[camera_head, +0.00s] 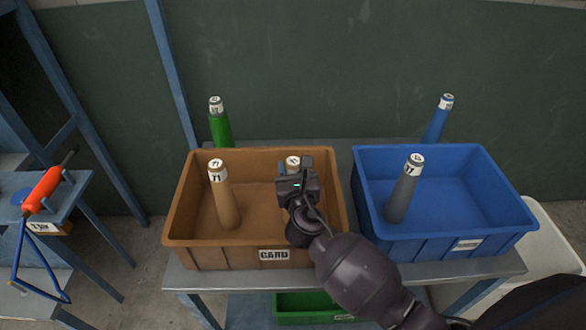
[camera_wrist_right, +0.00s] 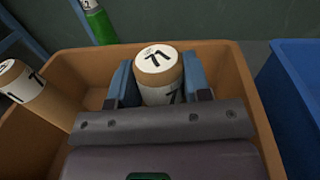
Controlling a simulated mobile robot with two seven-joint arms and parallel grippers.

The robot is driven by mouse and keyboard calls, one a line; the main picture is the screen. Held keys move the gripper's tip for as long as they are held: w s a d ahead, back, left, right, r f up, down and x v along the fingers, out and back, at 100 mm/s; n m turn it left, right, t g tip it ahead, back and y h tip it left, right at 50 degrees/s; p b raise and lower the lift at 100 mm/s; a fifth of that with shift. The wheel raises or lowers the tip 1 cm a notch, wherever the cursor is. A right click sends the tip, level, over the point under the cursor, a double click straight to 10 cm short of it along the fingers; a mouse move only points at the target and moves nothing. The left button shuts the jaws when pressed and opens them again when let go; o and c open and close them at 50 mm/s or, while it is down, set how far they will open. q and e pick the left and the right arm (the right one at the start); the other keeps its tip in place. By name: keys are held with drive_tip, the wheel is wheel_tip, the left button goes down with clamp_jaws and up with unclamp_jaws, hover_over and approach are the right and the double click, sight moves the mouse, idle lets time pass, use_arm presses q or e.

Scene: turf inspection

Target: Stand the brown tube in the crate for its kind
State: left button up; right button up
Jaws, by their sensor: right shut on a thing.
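In the head view, the brown crate (camera_head: 180,225) with a CARD label stands on the table at the left. My right gripper (camera_head: 292,168) is over the right part of this crate. It is shut on a brown tube with a white cap marked 71, whose top (camera_wrist_right: 158,72) shows between the blue fingers in the right wrist view. The held tube's lower end is hidden by my gripper and arm, so I cannot tell whether it touches the crate floor. Another brown tube (camera_head: 226,200) stands in the crate, leaning slightly, to the left of the held one. My left gripper is not in view.
A blue crate (camera_head: 500,205) stands to the right with a grey tube (camera_head: 400,195) in it. A green tube (camera_head: 221,127) and a blue tube (camera_head: 436,125) stand behind the crates. A green crate (camera_head: 300,308) is below the table. An orange tool (camera_head: 43,188) lies on a side bench.

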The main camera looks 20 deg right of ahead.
drive_tip(key=shift+f, duration=0.15)
drive_tip(key=o, duration=1.1)
drive_tip(key=shift+o, duration=0.2)
drive_tip(key=shift+r, duration=0.2)
drive_tip(key=s+a, duration=0.2)
drive_tip(key=s, duration=0.9)
drive_tip(key=shift+s, duration=0.4)
